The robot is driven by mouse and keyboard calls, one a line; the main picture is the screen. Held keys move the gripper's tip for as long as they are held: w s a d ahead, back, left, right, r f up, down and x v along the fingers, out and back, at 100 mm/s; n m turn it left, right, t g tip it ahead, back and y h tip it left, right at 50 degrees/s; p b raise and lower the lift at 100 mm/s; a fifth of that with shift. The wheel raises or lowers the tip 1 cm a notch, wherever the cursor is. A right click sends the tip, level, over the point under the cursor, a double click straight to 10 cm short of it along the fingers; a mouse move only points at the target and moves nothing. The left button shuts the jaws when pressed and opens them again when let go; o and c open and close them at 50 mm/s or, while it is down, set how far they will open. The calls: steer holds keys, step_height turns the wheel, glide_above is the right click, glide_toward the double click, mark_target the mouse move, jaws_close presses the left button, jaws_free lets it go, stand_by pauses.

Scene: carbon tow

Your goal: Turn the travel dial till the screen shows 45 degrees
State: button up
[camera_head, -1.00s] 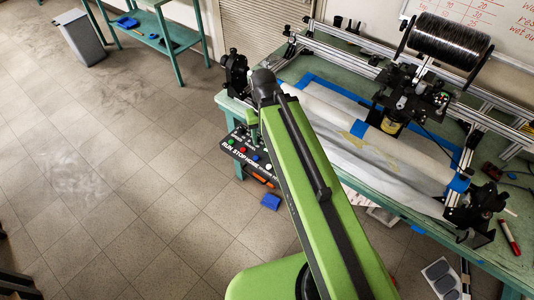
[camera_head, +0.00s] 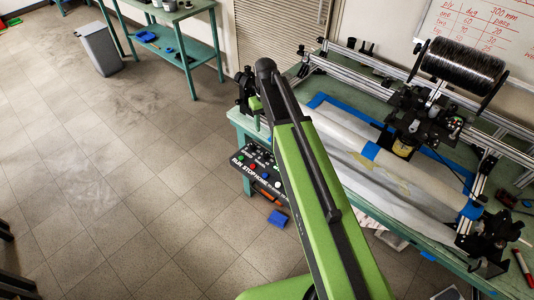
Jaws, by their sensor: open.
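A dark control panel (camera_head: 258,170) with white lettering, including RUN, STOP and HOME, and coloured buttons hangs at the green bench's near left corner. My green arm covers its right part. I cannot make out the travel dial or a screen with a degree reading. My arm (camera_head: 318,190) rises from the bottom of the view to its dark upper joint, beside the panel. My gripper is hidden behind my arm, so its jaws do not show.
The winding machine on the bench (camera_head: 400,222) carries a pale tube (camera_head: 415,170) and a black tow spool (camera_head: 463,63). A blue object (camera_head: 278,218) lies on the floor below the panel. A second bench (camera_head: 180,15) and grey bin (camera_head: 100,50) stand behind.

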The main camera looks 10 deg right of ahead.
mark_target(266, 154)
step_height(266, 154, down, 18)
steer(key=b, duration=1.7)
steer(key=shift+r+b, duration=0.2)
steer(key=shift+b, duration=0.1)
steer(key=shift+r, duration=0.1)
